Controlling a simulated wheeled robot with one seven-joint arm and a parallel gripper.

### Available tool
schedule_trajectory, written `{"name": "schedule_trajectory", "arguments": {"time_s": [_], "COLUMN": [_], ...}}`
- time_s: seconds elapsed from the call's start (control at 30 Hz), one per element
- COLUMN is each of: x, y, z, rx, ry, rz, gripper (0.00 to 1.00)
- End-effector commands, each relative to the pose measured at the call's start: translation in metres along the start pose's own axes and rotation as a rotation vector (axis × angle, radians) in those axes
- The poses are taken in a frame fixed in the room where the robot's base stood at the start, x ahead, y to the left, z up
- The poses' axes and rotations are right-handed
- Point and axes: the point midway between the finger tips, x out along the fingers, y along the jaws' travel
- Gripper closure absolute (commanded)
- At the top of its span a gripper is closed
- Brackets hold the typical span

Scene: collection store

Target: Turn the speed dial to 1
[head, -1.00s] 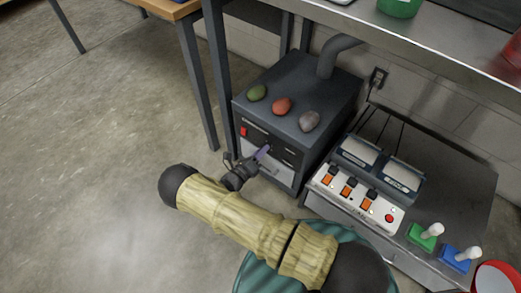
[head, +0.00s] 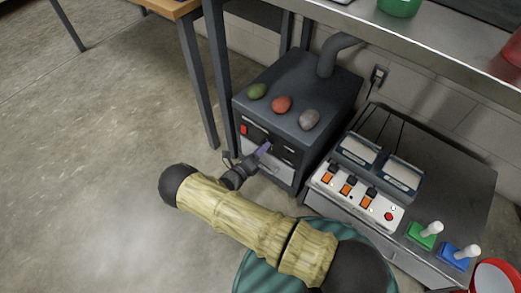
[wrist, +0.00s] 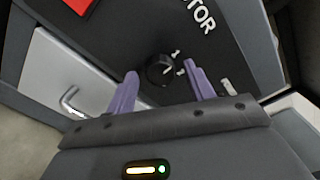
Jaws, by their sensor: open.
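The speed dial (wrist: 160,71) is a round black knob on the dark front panel of a grey box-shaped machine (head: 310,80). My gripper (wrist: 160,75) is open, with one purple finger at each side of the dial. I cannot tell whether either finger touches it. In the head view my gripper (head: 264,149) is at the machine's front panel, and the dial is hard to make out there.
A red switch (head: 243,130) is on the panel's left. A light drawer front with a handle (wrist: 72,101) lies below. Green, red and grey stones rest on top. A switch box (head: 355,197) stands to the right under a metal shelf. Floor at left is clear.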

Motion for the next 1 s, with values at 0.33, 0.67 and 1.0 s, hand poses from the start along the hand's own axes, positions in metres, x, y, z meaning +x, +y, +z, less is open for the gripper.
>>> {"name": "schedule_trajectory", "arguments": {"time_s": [0.33, 0.67, 1.0], "x": [-0.021, -0.085, -0.152], "y": [-0.001, -0.002, 0.000], "z": [0.002, 0.002, 0.001], "rx": [0.000, 0.000, 0.000], "ry": [-0.002, -0.003, -0.001], "rz": [0.002, 0.002, 0.003], "gripper": [0.47, 0.47, 0.47]}}
